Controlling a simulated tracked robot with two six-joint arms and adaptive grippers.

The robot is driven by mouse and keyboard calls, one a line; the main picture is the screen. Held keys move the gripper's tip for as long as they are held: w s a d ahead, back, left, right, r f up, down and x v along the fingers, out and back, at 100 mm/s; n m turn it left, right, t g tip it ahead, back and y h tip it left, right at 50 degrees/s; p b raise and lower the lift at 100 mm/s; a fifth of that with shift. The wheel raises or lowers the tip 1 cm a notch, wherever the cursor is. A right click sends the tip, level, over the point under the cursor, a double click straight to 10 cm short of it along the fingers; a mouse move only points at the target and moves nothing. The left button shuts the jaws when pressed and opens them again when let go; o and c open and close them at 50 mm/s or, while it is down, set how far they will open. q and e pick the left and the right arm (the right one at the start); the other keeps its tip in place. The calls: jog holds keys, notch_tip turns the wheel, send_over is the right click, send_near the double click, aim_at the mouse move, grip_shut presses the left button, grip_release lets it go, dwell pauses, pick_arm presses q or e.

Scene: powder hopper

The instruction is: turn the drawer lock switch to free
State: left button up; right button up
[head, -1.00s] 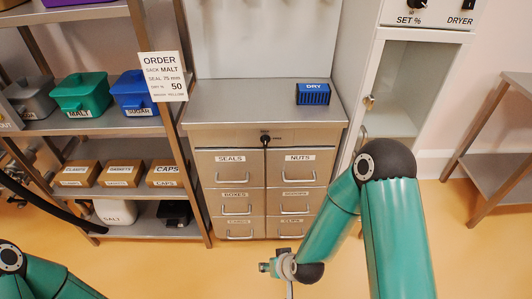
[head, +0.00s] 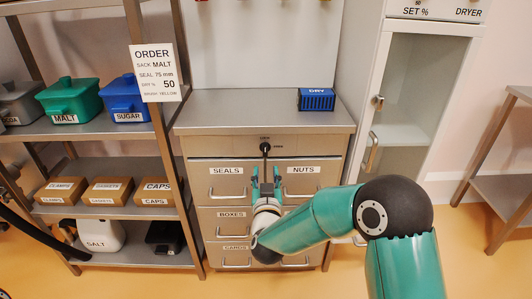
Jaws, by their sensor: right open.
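The drawer lock switch (head: 265,147) is a black round knob with a thin lever hanging straight down, on the top front panel of the metal drawer cabinet (head: 200,142). Small labels sit above and to the right of the knob, too small to read surely. My right gripper (head: 265,175) is open, fingers pointing up at the cabinet front, just below the knob. The lever's lower part shows between the two fingers in the picture; I cannot tell whether either touches it. My left gripper is out of view.
Labelled drawers with bar handles, such as seals (head: 226,181) and nuts (head: 302,181), surround my right gripper. Shelves with bins stand left, a glass-door dryer (head: 425,95) right.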

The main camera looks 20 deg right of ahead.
aim_at(265, 152)
jog(key=x, duration=1)
jog(key=shift+w+d+f+p, duration=0.1)
jog(key=shift+w+p, duration=0.2)
jog(key=shift+w, duration=0.05)
